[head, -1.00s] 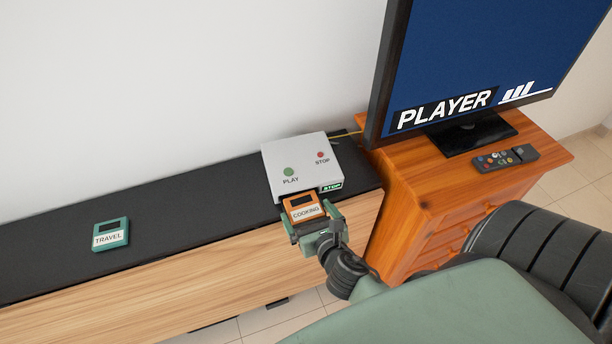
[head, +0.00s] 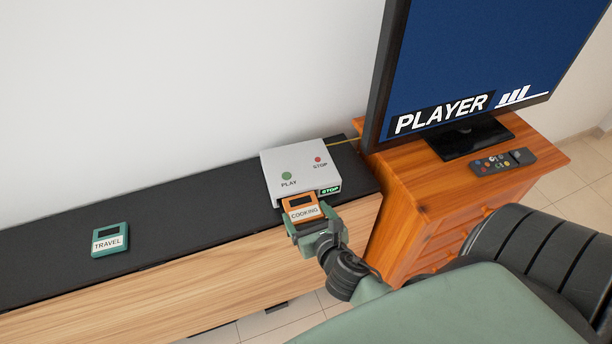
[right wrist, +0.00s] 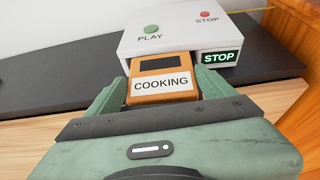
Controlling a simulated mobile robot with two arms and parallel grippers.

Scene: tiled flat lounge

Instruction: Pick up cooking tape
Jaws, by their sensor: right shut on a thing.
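The orange cooking tape (head: 301,205), labelled COOKING, is at the front of the white player box (head: 303,162). My right gripper (head: 312,222) is shut on the tape, with a green finger on each side of it. In the right wrist view the tape (right wrist: 162,78) lies between the fingers, its far end at the player's front face; I cannot tell whether that end is inside the slot. The player shows a green PLAY button, a red STOP button and a lit STOP sign. My left gripper is not in view.
A teal TRAVEL tape (head: 110,239) lies on the black top of the low bench (head: 190,207), to the left. A television (head: 470,70) showing PLAYER stands on an orange wooden cabinet (head: 430,190) with a remote (head: 503,161). The bench top between tape and player is clear.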

